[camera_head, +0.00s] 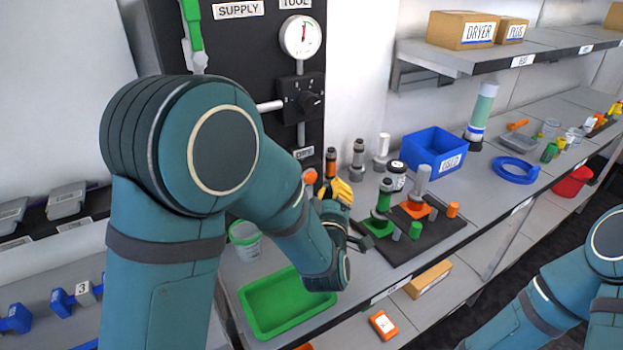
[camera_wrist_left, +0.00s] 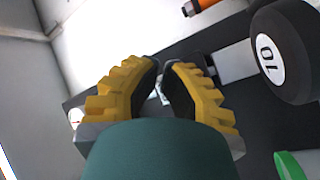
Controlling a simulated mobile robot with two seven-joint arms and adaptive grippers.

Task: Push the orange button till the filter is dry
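My left gripper (camera_head: 337,190) has yellow ridged fingers and hangs above the back of the bench, at the left of the dark mat. In the left wrist view, its fingertips (camera_wrist_left: 162,66) are a narrow gap apart, with nothing seen held between them. A small round orange knob (camera_head: 310,176) shows right behind my left forearm; I cannot tell whether it is the orange button or whether the gripper touches it. An orange cylinder (camera_head: 452,209) stands on the dark mat (camera_head: 402,250). I cannot identify the filter. My right gripper is out of view.
An orange-banded post (camera_head: 331,161) and grey posts stand behind the gripper. A black round part marked 10 (camera_wrist_left: 285,52) is close right of the fingers. A green tray (camera_head: 290,302) lies at the front, a blue bin (camera_head: 434,150) behind the mat. A gauge (camera_head: 300,37) hangs on the black panel.

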